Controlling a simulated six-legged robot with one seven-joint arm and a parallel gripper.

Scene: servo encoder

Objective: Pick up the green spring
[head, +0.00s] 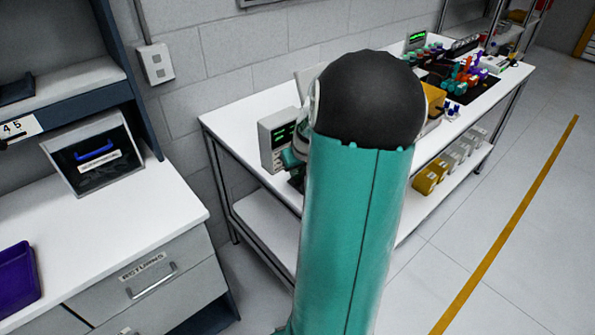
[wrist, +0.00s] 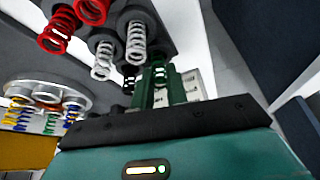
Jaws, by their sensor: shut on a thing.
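In the wrist view, my gripper (wrist: 165,82) reaches up among several coil springs, its fingers narrow and dark green. It is shut on what looks like the green spring (wrist: 157,70), a dark green coil at the fingertips. The coil's lower part is hard to separate from the fingers. In the head view, my own arm covers most of the gripper's area, and the spring cannot be seen there.
Silver springs (wrist: 136,42) and red springs (wrist: 55,35) are close to the gripper. A round rack (wrist: 48,95) with several coloured springs stands at left. In the head view, a display box (head: 278,140) stands on the white bench (head: 232,118). A cabinet (head: 150,215) is at left.

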